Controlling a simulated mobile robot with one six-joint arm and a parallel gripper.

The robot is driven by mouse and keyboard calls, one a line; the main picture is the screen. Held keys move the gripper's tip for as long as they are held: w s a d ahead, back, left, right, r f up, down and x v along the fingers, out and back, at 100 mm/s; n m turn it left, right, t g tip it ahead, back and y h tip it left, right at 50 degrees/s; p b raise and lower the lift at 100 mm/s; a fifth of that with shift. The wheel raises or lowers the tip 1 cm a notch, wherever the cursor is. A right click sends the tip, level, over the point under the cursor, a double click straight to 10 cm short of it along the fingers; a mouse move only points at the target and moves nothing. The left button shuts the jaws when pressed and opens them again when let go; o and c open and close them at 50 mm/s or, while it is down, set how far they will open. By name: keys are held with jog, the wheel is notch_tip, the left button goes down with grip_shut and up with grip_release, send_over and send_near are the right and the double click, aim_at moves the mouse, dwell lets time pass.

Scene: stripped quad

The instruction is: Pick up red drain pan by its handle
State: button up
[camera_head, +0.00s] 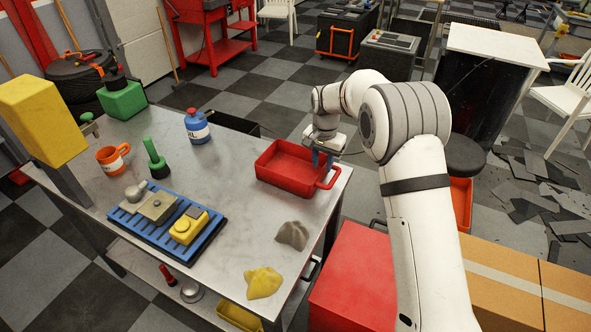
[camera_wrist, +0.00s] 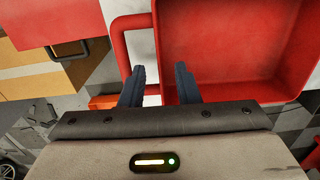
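The red drain pan (camera_head: 268,177) sits on the right end of the grey metal table. It is a shallow rectangular tray and looks empty. Its loop handle (camera_head: 331,180) sticks out from the right side, and in the wrist view the handle (camera_wrist: 119,42) shows left of the pan (camera_wrist: 225,50). My gripper (camera_head: 322,158) is over the pan's right end, close to the handle. In the wrist view the two dark fingers of my gripper (camera_wrist: 159,72) are apart, one near the handle and one over the pan side. Whether they touch the pan is unclear.
On the table (camera_head: 225,225) are a blue tray (camera_head: 145,228) with parts, a blue bottle (camera_head: 196,127), an orange mug (camera_head: 112,158), a grey rag (camera_head: 292,234) and a yellow rag (camera_head: 263,283). A red cabinet (camera_head: 355,280) stands beside the table.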

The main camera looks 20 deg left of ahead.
aim_at(321, 174)
notch_tip(321, 174, down, 5)
jog(key=shift+s+p, duration=0.15)
jog(key=shift+p, duration=0.55)
jog(key=shift+c, duration=0.3)
grip_shut()
